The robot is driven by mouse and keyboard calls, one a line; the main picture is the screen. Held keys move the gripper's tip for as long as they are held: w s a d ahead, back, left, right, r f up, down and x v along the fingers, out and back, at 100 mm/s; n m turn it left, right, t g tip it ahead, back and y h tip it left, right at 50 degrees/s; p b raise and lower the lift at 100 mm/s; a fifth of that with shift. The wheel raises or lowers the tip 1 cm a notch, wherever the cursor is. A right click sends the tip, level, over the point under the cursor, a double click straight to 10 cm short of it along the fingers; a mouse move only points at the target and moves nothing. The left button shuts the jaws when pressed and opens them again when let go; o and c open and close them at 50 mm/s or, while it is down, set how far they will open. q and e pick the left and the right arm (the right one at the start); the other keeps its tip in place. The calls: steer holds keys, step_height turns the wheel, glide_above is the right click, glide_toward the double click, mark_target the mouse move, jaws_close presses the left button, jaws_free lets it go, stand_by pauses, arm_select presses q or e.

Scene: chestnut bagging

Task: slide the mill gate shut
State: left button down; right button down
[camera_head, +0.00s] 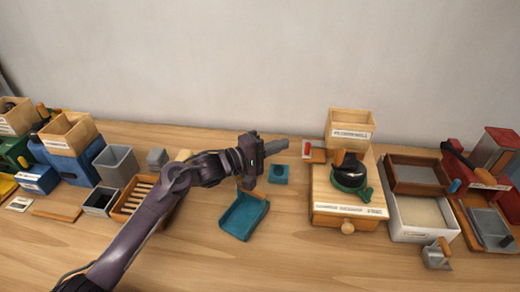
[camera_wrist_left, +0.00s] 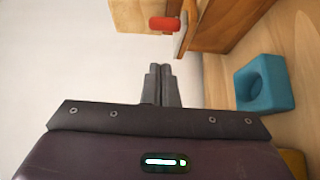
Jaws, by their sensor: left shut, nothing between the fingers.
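The mill (camera_head: 348,209) is a pale wooden box on the right half of the table, with a labelled hopper (camera_head: 351,128) at its back and a round front knob. A small red handle (camera_head: 307,148) on a light plate, seemingly the gate, sticks out at the mill's left back. The red handle also shows in the left wrist view (camera_wrist_left: 164,24), beyond my fingertips. My left gripper (camera_head: 285,145) is shut and empty, its fingers pointing right, just left of the red handle. A gap shows between them in the left wrist view (camera_wrist_left: 160,68). My right gripper is out of view.
A teal block with a round hollow (camera_head: 279,175) and a teal scoop (camera_head: 244,214) lie below my left gripper. Wooden and white trays (camera_head: 408,233) stand right of the mill. Bins and boxes (camera_head: 117,165) crowd the left. The front middle table is clear.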

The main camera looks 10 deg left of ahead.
mark_target(307, 149)
arm_select(q)
steer(key=d, duration=0.1)
steer(key=s+d, duration=0.1)
steer(key=d, duration=0.1)
steer(key=shift+r, duration=0.1)
steer(key=shift+d, duration=0.2)
steer(key=d+p, duration=0.2)
steer(key=d, duration=0.1)
steer(key=shift+d, duration=0.1)
stand_by(0.3)
